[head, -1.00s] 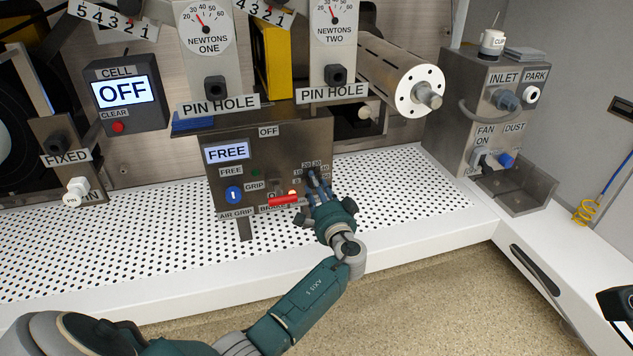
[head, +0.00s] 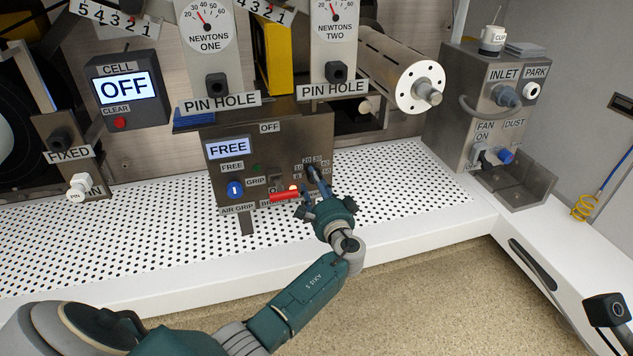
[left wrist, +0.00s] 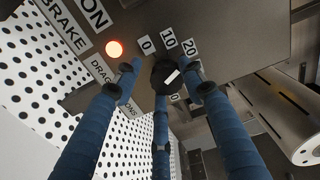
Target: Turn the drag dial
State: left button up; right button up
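The drag dial (left wrist: 164,78) is a small black knob with a white mark, seen in the left wrist view by labels 0, 10 and 20. The mark slants up and right; its exact reading is unclear. My left gripper (head: 311,183) is at the lower right of the control panel (head: 284,150). In the left wrist view, its blue fingers (left wrist: 162,80) stand spread around the dial. A gap shows between the left finger and the knob; the right fingertip is close beside it, contact unclear. In the head view the fingers hide most of the dial.
A red lever (head: 284,197) sits just left of the gripper, near a lit orange lamp (left wrist: 114,48). The panel display (head: 228,147) reads FREE. A slotted roller (head: 401,75) is above right. The perforated bench (head: 410,185) is clear to the right.

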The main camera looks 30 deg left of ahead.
pick_arm(q)
jog(key=shift+r, duration=0.15)
jog(key=v, duration=1.2)
